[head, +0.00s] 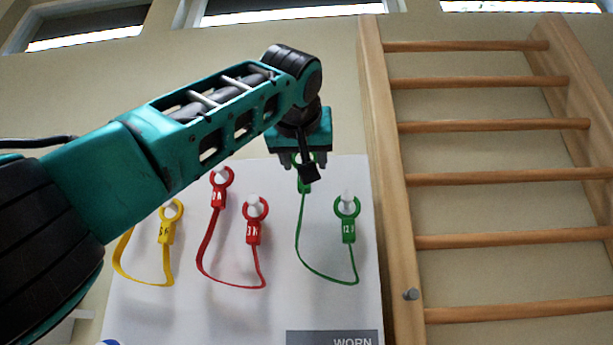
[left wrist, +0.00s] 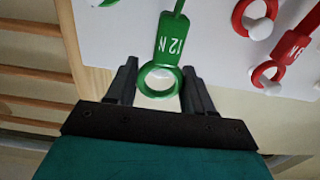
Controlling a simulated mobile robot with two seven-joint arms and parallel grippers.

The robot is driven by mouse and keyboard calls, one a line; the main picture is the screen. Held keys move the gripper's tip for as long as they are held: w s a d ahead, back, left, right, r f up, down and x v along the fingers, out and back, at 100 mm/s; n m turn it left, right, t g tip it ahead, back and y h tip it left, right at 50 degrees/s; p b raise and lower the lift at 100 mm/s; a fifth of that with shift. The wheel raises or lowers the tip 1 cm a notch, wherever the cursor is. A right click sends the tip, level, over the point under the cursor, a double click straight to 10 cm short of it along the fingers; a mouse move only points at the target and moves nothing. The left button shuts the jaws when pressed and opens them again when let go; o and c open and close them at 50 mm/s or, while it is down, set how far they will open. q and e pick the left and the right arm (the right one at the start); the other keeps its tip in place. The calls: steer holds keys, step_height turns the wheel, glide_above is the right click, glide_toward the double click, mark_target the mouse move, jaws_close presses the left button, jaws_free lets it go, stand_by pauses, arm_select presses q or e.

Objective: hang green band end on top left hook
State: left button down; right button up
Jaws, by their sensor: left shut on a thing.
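The green band (head: 326,277) hangs in a loop on the white board. Its right end ring (head: 347,207) is around a white peg. Its left end, marked 12 N in the left wrist view (left wrist: 168,40), rises to my left gripper (head: 304,167). That gripper is shut on the end ring (left wrist: 146,82), with a finger on each side. Pale material shows inside the ring; I cannot tell whether it is around a hook. The gripper hides the board's upper green hook position in the head view. My right gripper is not in view.
Red (head: 206,250) and yellow (head: 140,280) bands hang left of the green one, beneath my left arm. A wooden wall ladder (head: 383,150) stands right of the board (head: 300,310), close to the green band. A grey "WORN" label (head: 335,338) is at the board's bottom.

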arm_select(q)
steer(key=s+b, duration=0.1)
steer(key=s, duration=0.2)
steer(key=shift+b, duration=0.4)
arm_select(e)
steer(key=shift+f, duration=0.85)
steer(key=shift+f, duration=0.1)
